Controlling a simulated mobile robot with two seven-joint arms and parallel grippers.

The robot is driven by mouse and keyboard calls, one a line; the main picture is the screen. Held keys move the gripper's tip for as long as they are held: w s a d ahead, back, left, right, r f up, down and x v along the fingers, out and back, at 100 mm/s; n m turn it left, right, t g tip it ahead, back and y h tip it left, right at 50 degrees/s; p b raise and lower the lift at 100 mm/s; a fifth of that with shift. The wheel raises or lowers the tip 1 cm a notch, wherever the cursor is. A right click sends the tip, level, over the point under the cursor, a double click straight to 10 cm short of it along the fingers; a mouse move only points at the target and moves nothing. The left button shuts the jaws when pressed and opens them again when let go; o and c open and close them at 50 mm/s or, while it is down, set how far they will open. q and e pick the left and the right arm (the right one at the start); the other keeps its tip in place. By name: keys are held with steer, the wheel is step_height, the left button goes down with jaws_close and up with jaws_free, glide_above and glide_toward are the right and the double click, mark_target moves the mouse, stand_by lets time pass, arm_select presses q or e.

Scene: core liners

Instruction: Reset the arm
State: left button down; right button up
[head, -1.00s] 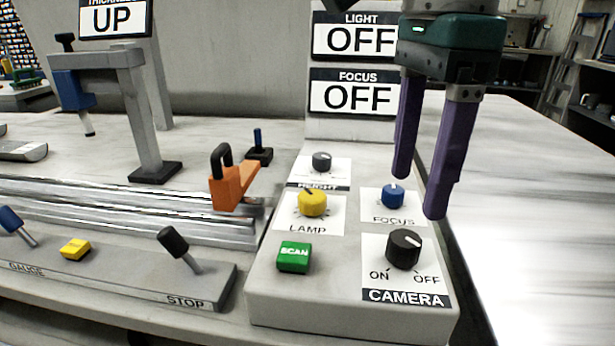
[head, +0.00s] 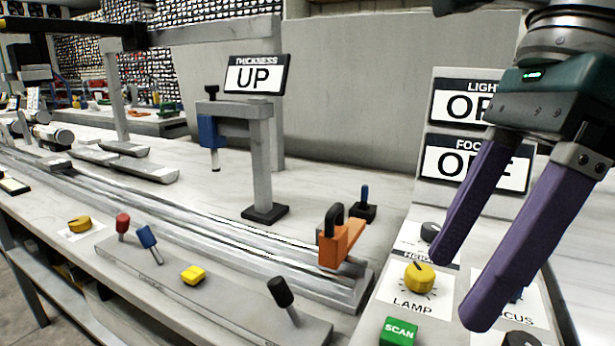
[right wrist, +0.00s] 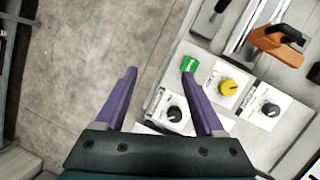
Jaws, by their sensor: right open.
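My right gripper (head: 455,285) is open and empty, its two purple fingers hanging over the right part of the control panel (head: 375,292) in the head view. In the right wrist view the gripper (right wrist: 160,70) shows its fingers spread, one over the floor and one over the panel. The fingers partly hide the FOCUS sign (head: 447,160) and the blue focus knob. The yellow LAMP knob (head: 419,277) and green SCAN button (head: 398,332) are left of the fingers. My left gripper is not in view.
An orange clamp with a black handle (head: 341,240) stands at the rail end (head: 300,275). Left of it are a gauge stand (head: 262,160) with an UP sign (head: 257,75) and a lever strip (head: 215,290). Bare floor (right wrist: 90,40) shows in the right wrist view.

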steer(key=s+a+r+m+g+y+p, duration=0.1)
steer(key=s+a+r+m+y+p, duration=0.3)
steer(key=a+r+y, duration=0.95)
step_height(320, 180, up, 13)
steer(key=w+a+m+t+y+p, duration=0.2)
steer(key=a+m+t+y+p, duration=0.15)
steer(key=m+t, duration=0.3)
steer(key=w+d+r+m+t+h+p, duration=0.3)
steer(key=w+d+m+t+h, duration=0.5)
steer(key=m+t, duration=0.8)
steer(key=w+d+f+m+g+h+p, duration=0.1)
steer(key=d+f+m+g+h+p, duration=0.25)
steer(key=d+f+m+h, duration=0.9)
steer(key=s+d+f+m+g+h+p, duration=0.1)
steer(key=s+d+f+m+g+p, duration=0.25)
steer(key=s+f+m+g, duration=0.65)
steer(key=s+f+g+p, duration=0.2)
steer(key=s+f+g, duration=0.15)
steer(key=s, duration=0.85)
arm_select(q)
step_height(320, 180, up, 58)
steer(key=p, duration=3.7)
arm_select(e)
step_height(320, 180, up, 38)
steer(key=shift+w+a+m, duration=0.15)
steer(key=shift+a+m, duration=0.15)
steer(key=shift+a, duration=0.15)
